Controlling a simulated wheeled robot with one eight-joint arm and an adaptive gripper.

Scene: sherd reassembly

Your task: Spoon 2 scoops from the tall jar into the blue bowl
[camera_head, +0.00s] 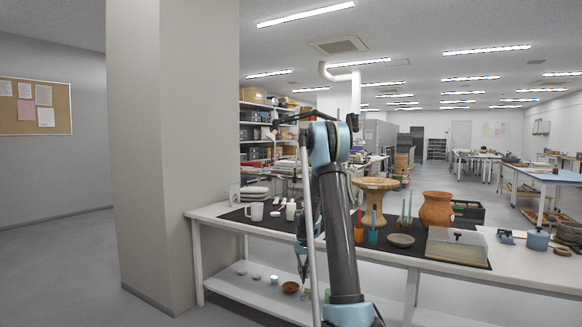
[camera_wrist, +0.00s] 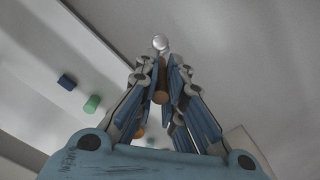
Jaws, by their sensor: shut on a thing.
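In the wrist view my gripper (camera_wrist: 166,85) is shut on what looks like a spoon, with a shiny round end (camera_wrist: 160,43) beyond the fingertips and a brown handle piece (camera_wrist: 160,96) between the fingers. Whether the spoon's end carries anything cannot be told. In the head view my gripper (camera_head: 303,262) hangs low at the table's front edge, partly hidden by my arm; the spoon cannot be made out there. A terracotta jar (camera_head: 436,210) stands on the table right of my arm; whether it is the tall jar is unclear. I cannot identify the blue bowl.
The white table (camera_head: 215,212) carries a dark mat, a white mug (camera_head: 255,211), a terracotta stand (camera_head: 376,194), orange (camera_head: 359,234) and blue (camera_head: 373,236) holders, a shallow dish (camera_head: 401,240) and a covered box (camera_head: 456,246). A pillar (camera_head: 180,140) stands left.

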